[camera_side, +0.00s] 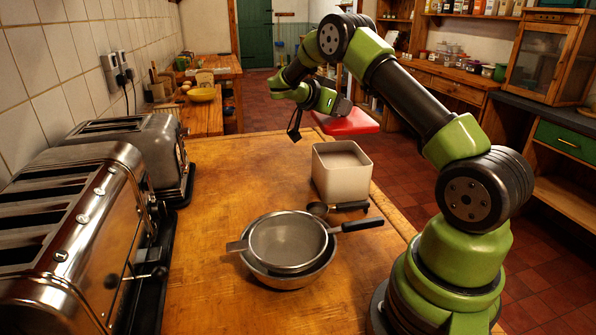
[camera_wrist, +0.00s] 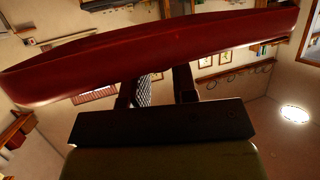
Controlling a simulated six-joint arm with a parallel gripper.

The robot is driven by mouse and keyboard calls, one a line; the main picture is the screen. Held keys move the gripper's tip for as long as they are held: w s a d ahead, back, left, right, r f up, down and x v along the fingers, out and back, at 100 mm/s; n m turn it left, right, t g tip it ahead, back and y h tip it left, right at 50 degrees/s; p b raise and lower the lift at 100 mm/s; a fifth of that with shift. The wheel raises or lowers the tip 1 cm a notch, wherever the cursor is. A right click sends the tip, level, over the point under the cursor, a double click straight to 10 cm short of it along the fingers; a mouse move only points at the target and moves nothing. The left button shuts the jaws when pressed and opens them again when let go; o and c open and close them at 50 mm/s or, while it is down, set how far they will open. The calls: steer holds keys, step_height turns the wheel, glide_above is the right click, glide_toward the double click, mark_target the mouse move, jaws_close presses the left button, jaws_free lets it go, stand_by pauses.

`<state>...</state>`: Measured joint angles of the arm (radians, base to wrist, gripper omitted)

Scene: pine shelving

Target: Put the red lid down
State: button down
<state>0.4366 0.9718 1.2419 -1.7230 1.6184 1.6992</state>
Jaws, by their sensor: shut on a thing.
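The red lid (camera_side: 347,122) is a flat red square held in the air beyond the far right of the wooden worktop (camera_side: 225,165). In the wrist view the red lid (camera_wrist: 150,52) spans the top of the picture, seen nearly edge-on and slightly tilted. My gripper (camera_wrist: 155,78) is shut on the lid, its two dark fingers meeting the lid's lower edge. In the side view my gripper (camera_side: 342,110) is small and its fingers are hard to make out. A square cream canister (camera_side: 341,178), open at the top, stands on the worktop nearer the camera than the lid.
A sieve (camera_side: 288,240) rests over a metal bowl (camera_side: 285,277) in front of the canister. A dark-handled scoop (camera_side: 318,209) lies between them. Two toasters (camera_side: 60,235) line the left wall. The worktop's middle and far left are clear.

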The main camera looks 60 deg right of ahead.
steer(key=a+n+t+y, duration=0.1)
steer(key=a+n+t, duration=1.2)
steer(key=a, duration=1.8)
steer(key=shift+w+f+t+y, duration=0.3)
steer(key=shift+f+t, duration=0.1)
steer(key=shift+t, duration=0.2)
steer(key=w+d+m+g+h, duration=0.2)
steer(key=d+m+g, duration=0.2)
steer(key=d, duration=0.4)
steer(key=w+d+m+g+h, duration=0.1)
steer(key=w+d+m+g, duration=0.2)
steer(key=d, duration=0.5)
steer(key=s+d+m+g, duration=0.1)
steer(key=d+m+g, duration=0.1)
steer(key=d, duration=0.2)
steer(key=s+d+m+g, duration=0.2)
steer(key=d, duration=0.3)
steer(key=s+d+r+m+g+y, duration=0.1)
steer(key=s+d+g, duration=0.1)
steer(key=d, duration=0.3)
steer(key=shift+d+m+g, duration=0.1)
steer(key=shift+m+g, duration=0.3)
steer(key=shift+g, duration=0.1)
steer(key=shift+s+d, duration=0.35)
steer(key=shift+d, duration=0.1)
